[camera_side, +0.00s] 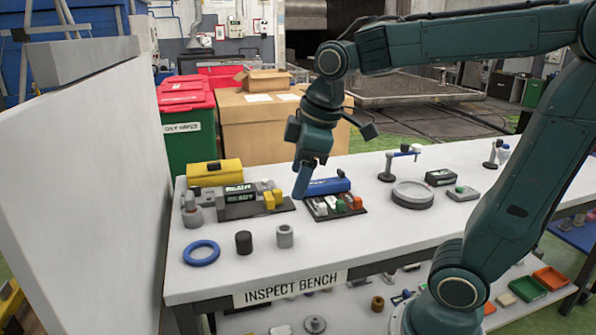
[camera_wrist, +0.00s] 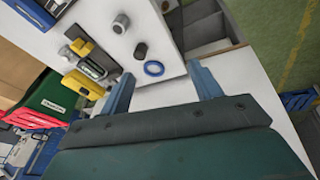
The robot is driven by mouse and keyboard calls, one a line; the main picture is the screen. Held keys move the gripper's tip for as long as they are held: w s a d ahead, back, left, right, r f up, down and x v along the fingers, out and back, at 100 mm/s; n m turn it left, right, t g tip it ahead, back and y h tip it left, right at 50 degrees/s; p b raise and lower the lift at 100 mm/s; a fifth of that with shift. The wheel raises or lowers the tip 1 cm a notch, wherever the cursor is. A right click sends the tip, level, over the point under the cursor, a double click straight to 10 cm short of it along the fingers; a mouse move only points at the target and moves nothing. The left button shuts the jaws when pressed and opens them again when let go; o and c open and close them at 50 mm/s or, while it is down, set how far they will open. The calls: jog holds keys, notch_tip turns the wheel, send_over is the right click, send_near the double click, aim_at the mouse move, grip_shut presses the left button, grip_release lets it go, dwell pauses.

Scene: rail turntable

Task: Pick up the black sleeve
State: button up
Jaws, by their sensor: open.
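The black sleeve (camera_side: 243,242) is a short dark cylinder standing upright on the white bench, between a blue ring (camera_side: 201,253) and a grey sleeve (camera_side: 285,236). In the wrist view the black sleeve (camera_wrist: 141,50) shows beyond the fingertips, with the blue ring (camera_wrist: 154,68) nearer to them and the grey sleeve (camera_wrist: 121,22) farther off. My gripper (camera_side: 300,191) hangs over the back part of the bench, behind the sleeves and apart from them. In the wrist view my gripper (camera_wrist: 161,72) has its blue fingers spread with nothing held between them.
A grey fitting (camera_side: 192,212) stands at the left, near a tall pale panel (camera_side: 80,190). The bench front right of the grey sleeve is clear.

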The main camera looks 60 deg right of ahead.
jog(key=w+d+f+n+g, duration=0.1)
jog(key=w+f+n, duration=0.15)
jog(key=w, duration=0.25)
jog(key=w+d+f+n+g, duration=0.1)
jog(key=w+n, duration=0.2)
jog(key=w, duration=0.3)
jog(key=n+g, duration=0.2)
jog(key=n, duration=0.3)
send_over(243, 235)
notch_tip(243, 235, down, 7)
jog(key=shift+w+d+f, duration=0.1)
jog(key=shift+w, duration=0.1)
jog(key=shift+f, duration=0.15)
jog(key=shift+f, duration=4.15)
jog(key=shift+s+f, duration=0.15)
jog(key=shift+f, duration=1.15)
jog(key=shift+s+f, duration=0.1)
jog(key=shift+f, duration=1.2)
